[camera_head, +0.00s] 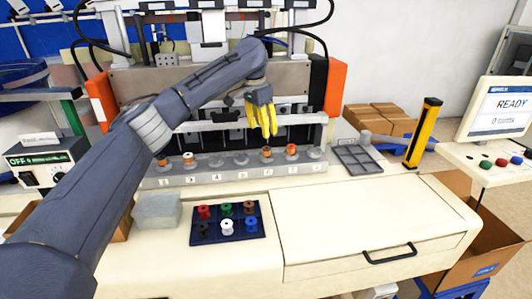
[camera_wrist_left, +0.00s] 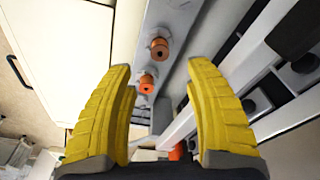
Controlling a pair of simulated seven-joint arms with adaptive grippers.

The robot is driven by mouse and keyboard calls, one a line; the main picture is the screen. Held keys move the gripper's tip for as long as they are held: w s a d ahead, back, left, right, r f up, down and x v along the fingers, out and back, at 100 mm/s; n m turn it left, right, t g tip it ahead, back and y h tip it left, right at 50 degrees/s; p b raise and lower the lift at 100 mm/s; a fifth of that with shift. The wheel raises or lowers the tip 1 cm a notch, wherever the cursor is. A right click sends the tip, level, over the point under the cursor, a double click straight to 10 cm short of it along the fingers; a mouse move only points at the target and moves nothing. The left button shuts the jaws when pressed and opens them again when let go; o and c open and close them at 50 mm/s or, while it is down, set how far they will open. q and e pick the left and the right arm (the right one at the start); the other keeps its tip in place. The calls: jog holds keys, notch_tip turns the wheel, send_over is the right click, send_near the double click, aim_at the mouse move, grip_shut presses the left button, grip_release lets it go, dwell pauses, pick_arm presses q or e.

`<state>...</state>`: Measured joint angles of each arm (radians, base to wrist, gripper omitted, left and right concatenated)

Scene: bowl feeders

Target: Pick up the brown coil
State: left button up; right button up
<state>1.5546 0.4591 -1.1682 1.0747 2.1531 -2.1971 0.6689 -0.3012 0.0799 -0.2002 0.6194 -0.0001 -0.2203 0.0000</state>
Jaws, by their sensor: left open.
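A brown coil (camera_head: 249,207) stands upright in the back right place of a dark blue tray (camera_head: 236,238) on the bench in the head view. My left gripper (camera_head: 264,121), with yellow fingers, hangs in front of the machine, above and behind the tray and well apart from the brown coil. In the left wrist view the left gripper (camera_wrist_left: 160,68) is open, with nothing between its fingers. Two orange-brown coils (camera_wrist_left: 159,48) on the fixture rail show beyond the fingers there. The tray and its brown coil cannot be made out in the wrist view. My right gripper is not in view.
A red coil (camera_head: 204,212), green coil (camera_head: 226,209), black coil (camera_head: 202,229), white coil (camera_head: 227,227) and blue coil (camera_head: 251,223) share the tray. A numbered rail (camera_head: 215,174) stands behind it. A grey block (camera_head: 157,211) lies left; the bench (camera_head: 350,215) right is clear.

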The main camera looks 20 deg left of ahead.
aim_at(266, 148)
pick_arm(q)
jog(key=shift+w+d+f, duration=0.2)
jog(key=shift+f, duration=1.35)
jog(key=shift+w+d+f, duration=0.15)
jog(key=shift+w+f, duration=0.05)
jog(key=shift+f, duration=1.3)
jog(key=shift+w+d+f, duration=0.2)
jog(key=shift+f, duration=1.35)
jog(key=shift+c, duration=0.3)
grip_shut()
